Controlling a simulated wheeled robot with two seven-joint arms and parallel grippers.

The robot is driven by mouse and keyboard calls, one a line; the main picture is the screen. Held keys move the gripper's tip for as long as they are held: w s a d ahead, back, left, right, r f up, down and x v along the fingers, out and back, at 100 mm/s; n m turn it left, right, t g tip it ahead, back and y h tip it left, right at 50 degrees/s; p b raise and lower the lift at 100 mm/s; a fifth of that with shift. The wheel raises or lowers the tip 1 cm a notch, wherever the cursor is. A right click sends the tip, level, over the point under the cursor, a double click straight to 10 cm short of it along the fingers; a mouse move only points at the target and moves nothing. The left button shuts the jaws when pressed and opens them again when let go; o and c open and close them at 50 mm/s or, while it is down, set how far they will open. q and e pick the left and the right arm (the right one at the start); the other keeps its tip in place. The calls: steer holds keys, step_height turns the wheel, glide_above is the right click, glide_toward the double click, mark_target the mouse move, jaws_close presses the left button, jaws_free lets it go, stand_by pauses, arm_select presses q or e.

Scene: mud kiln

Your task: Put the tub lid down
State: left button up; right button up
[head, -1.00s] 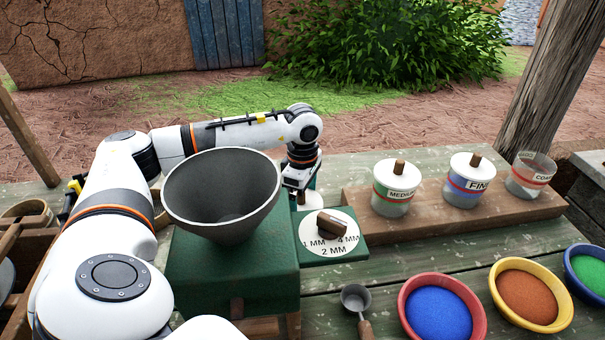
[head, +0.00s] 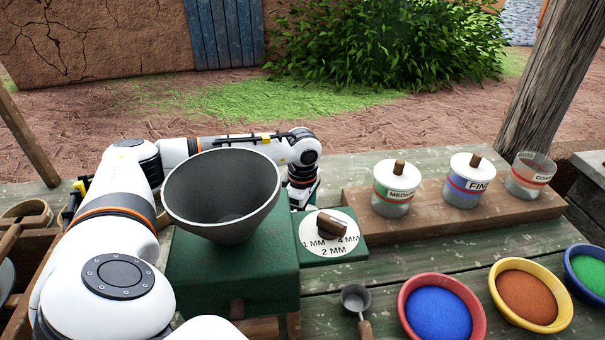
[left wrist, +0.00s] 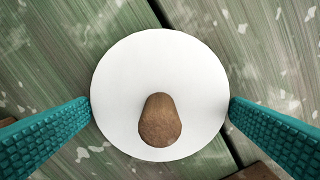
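The tub lid (left wrist: 125,80) is a white disc with a brown wooden knob (left wrist: 160,122). In the left wrist view it lies flat over the green planks, knob facing up. My left gripper (left wrist: 159,101) is open above it, its teal fingers spread wide to either side of the lid, clear of the knob. In the head view this gripper (head: 301,192) is low behind the hopper and green box, and its fingertips and most of the lid are hidden there. My right gripper is not in view.
The grey hopper (head: 222,195) stands on a green box (head: 235,275) with a dial (head: 330,235). A wooden stand (head: 430,225) holds lidded medium (head: 393,205) and fine (head: 464,192) tubs and a coarse tub (head: 531,175) without a lid. Colored bowls and a scoop (head: 355,298) are in front.

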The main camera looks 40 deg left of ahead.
arm_select(q)
step_height(320, 180, up, 12)
steer(key=shift+r+b, duration=0.2)
steer(key=shift+b, duration=0.1)
